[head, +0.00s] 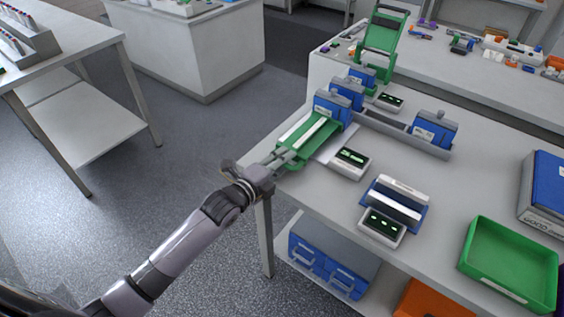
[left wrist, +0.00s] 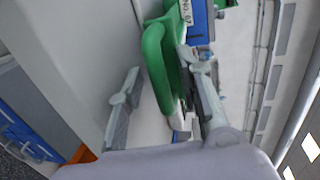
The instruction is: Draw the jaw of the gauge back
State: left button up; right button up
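The green slide with pale rails (head: 309,137), which looks like the gauge's jaw, lies at the left edge of the bench, against a blue labelled block (head: 334,107). My left gripper (head: 284,160) is at its near end. In the left wrist view, a green looped handle (left wrist: 155,62) stands between the two spread fingers of my left gripper (left wrist: 160,62). It is close to the right finger, with a small gap to the left finger. Whether either finger touches it is unclear. A small display unit (head: 350,162) sits beside the slide. My right gripper is not in view.
More blue blocks stand in a grey rail (head: 391,128) behind. A blue cradle (head: 399,202) with a display unit (head: 382,228) and a green tray (head: 508,262) are to the right. The floor left of the bench (head: 180,170) is clear.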

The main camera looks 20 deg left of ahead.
pick_arm(q)
jog(key=shift+c, duration=0.6)
grip_shut()
jog(key=shift+s, duration=0.15)
